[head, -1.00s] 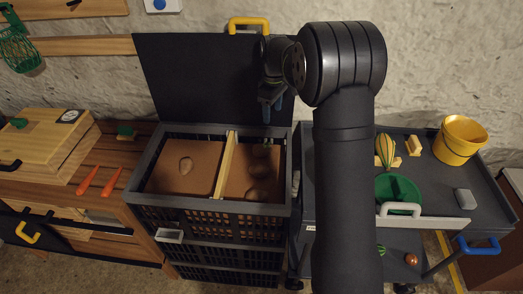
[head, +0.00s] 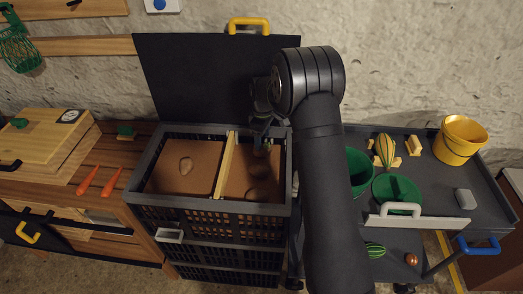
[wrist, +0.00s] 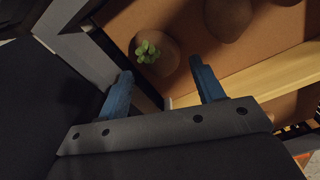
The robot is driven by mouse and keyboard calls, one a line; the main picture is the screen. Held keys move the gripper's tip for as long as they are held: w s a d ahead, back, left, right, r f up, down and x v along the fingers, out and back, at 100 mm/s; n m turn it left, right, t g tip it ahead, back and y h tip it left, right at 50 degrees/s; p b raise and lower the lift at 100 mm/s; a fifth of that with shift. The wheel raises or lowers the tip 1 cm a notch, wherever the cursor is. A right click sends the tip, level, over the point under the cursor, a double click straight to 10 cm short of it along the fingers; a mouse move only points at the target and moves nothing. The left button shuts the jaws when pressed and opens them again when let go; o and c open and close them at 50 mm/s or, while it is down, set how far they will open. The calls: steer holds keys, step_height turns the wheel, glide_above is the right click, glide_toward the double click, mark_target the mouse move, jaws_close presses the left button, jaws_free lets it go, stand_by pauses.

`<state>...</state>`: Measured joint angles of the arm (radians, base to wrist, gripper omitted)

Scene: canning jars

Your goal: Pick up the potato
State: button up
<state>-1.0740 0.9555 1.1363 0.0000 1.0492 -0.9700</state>
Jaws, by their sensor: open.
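In the wrist view a round brown potato with a green sprout (wrist: 168,66) lies in a corner near my fingertips. My gripper (head: 262,132) is open and empty over the back of the right compartment. Its blue fingers (wrist: 161,68) appear on either side of the sprouted potato's near edge; contact cannot be told.
A wooden divider (head: 226,165) splits the crate, and its raised black lid (head: 205,80) stands behind. The crate's rim is close to my left finger. On the right, a cart (head: 440,185) holds green containers and a yellow bucket (head: 460,139).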

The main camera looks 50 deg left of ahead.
mark_target(263, 150)
steer(key=f, duration=0.5)
steer(key=shift+s+a+f, duration=0.1)
steer(key=shift+a, duration=0.1)
steer(key=c, duration=0.4)
steer(key=shift+c, duration=0.2)
